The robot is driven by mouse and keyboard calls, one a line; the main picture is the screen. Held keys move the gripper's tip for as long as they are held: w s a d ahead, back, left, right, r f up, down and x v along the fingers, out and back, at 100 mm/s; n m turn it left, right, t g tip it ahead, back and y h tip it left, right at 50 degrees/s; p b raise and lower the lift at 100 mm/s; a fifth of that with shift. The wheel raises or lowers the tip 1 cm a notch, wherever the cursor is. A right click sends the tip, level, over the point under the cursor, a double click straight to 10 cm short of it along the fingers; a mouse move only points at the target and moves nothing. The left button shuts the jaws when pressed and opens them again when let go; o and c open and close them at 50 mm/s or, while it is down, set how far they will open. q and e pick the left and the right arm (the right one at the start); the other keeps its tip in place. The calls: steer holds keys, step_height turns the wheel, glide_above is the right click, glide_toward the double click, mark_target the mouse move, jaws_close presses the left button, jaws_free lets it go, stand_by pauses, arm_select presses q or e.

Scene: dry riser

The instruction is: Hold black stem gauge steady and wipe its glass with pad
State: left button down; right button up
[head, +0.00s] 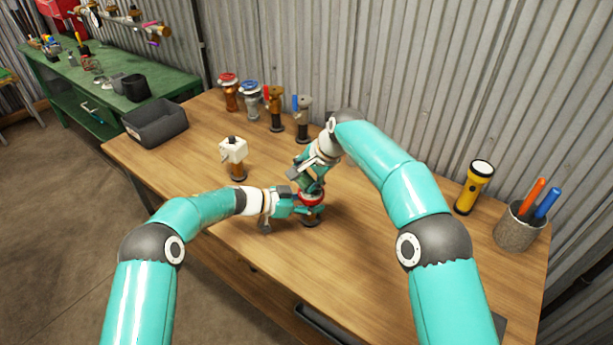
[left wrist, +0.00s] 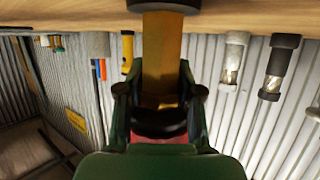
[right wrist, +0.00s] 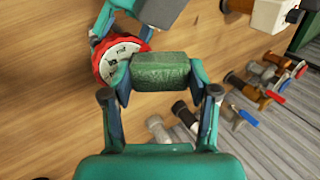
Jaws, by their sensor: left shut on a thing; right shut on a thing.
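The gauge (head: 311,199) has a red rim and stands upright on the wooden bench. Its white dial (right wrist: 121,57) shows in the right wrist view, partly covered. My left gripper (head: 308,209) is shut on the gauge's stem; in the left wrist view the brass-coloured stem (left wrist: 161,70) with a black collar is between its fingers (left wrist: 160,105). My right gripper (right wrist: 165,78) is shut on a green pad (right wrist: 165,72), just above the gauge. The pad overlaps the dial's edge in the right wrist view; I cannot tell whether it touches the glass.
A white-headed fitting (head: 233,152) stands left of the gauge. Several valves (head: 275,107) line the back by the corrugated wall. A dark bin (head: 155,124) is at the far left. A yellow torch (head: 473,187) and a pen cup (head: 516,226) stand right. The front bench is mostly clear.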

steer(key=shift+s+d, duration=0.75)
steer(key=shift+d, duration=0.05)
steer(key=shift+w+a+f, duration=0.1)
steer(key=shift+w+a, duration=0.75)
steer(key=shift+a, duration=0.05)
steer(key=shift+s+d, duration=0.9)
steer(key=shift+d, duration=0.05)
steer(key=shift+w+a+f, duration=0.1)
steer(key=shift+w+a, duration=0.8)
steer(key=shift+a, duration=0.05)
steer(key=shift+s+d, duration=0.9)
steer(key=shift+d, duration=0.05)
steer(key=shift+r, duration=0.2)
